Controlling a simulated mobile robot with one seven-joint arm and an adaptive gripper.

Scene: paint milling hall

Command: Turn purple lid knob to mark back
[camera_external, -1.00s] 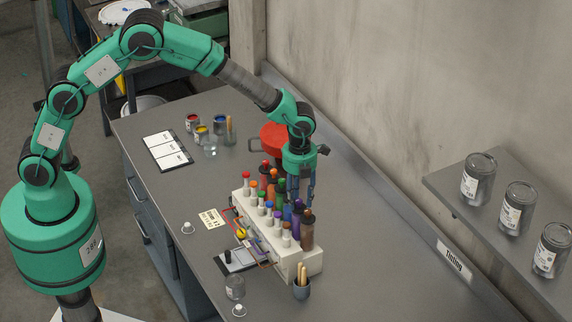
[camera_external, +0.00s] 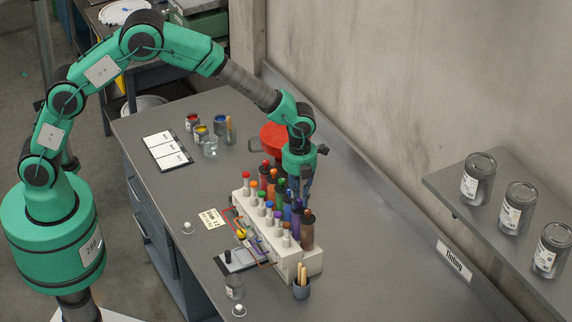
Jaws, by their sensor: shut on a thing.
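A white rack (camera_external: 291,257) on the grey bench holds a back row of tall bottles with coloured lids and a front row of smaller pieces with coloured tops. The tall purple bottle (camera_external: 296,213) stands near the right end of the back row, beside the brown one. My gripper (camera_external: 300,197) points down over the purple lid and is shut on its knob. The fingers hide most of the knob, and I cannot make out its mark. A smaller purple top (camera_external: 277,217) is in the front row.
A brown bottle (camera_external: 307,231) stands close on the right of the gripper, with green and orange ones to the left. A red round container (camera_external: 275,137) is behind. A cup of sticks (camera_external: 301,289) stands in front of the rack. The bench on the right is clear.

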